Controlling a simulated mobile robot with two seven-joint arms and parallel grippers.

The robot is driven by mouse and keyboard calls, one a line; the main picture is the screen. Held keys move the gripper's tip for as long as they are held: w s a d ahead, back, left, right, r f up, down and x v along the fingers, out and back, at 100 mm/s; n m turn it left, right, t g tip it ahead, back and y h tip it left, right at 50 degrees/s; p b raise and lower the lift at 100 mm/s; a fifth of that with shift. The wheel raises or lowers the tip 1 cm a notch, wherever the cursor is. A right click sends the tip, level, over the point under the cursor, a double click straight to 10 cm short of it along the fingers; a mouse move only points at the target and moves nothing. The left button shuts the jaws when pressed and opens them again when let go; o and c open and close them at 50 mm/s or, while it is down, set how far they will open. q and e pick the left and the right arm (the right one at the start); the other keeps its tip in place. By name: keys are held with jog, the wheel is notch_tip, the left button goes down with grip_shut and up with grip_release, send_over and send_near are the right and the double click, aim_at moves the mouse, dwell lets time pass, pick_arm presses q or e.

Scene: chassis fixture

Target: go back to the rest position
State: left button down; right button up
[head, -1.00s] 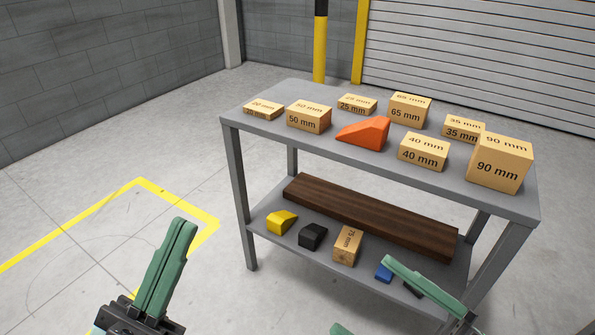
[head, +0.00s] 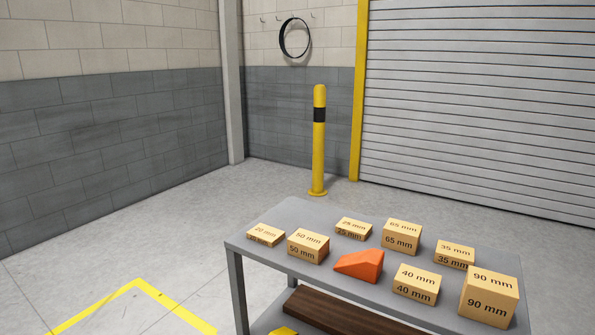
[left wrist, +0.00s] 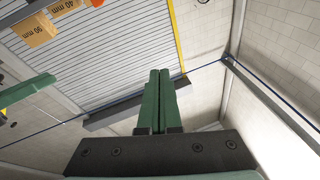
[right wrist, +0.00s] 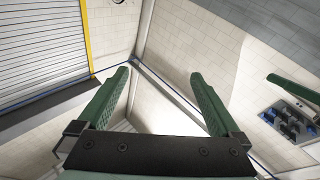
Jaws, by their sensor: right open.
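My left gripper (left wrist: 158,85) shows in the left wrist view with its two green fingers pressed together and nothing between them. My right gripper (right wrist: 160,76) shows in the right wrist view with its green fingers wide apart and the space between them empty. Both are in the air, with walls and the shutter behind. Neither gripper is in the head view.
A grey table (head: 262,255) carries several labelled tan blocks, such as the 90 mm block (head: 489,298), and an orange wedge (head: 359,266). A dark beam (head: 345,312) lies on its lower shelf. A yellow bollard (head: 319,150) stands behind. Floor to the left is clear.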

pick_arm(q)
jog(key=s+a+f+n+g+y+p, duration=0.3)
jog(key=s+f+g+p, duration=0.5)
jog(key=p, duration=1)
notch_tip(320, 180, down, 2)
jog(key=shift+s+n+g+y, duration=0.2)
jog(key=shift+n+g+y, duration=0.3)
jog(key=shift+g+y, duration=0.5)
pick_arm(e)
jog(key=s+d+f+m+g+h, duration=0.3)
jog(key=s+f+m+g+h, duration=0.1)
jog(key=s+f+g, duration=0.4)
notch_tip(320, 180, down, 2)
jog(key=shift+s+g+h, duration=0.2)
jog(key=shift+g+h, duration=0.2)
jog(key=shift+g, duration=0.7)
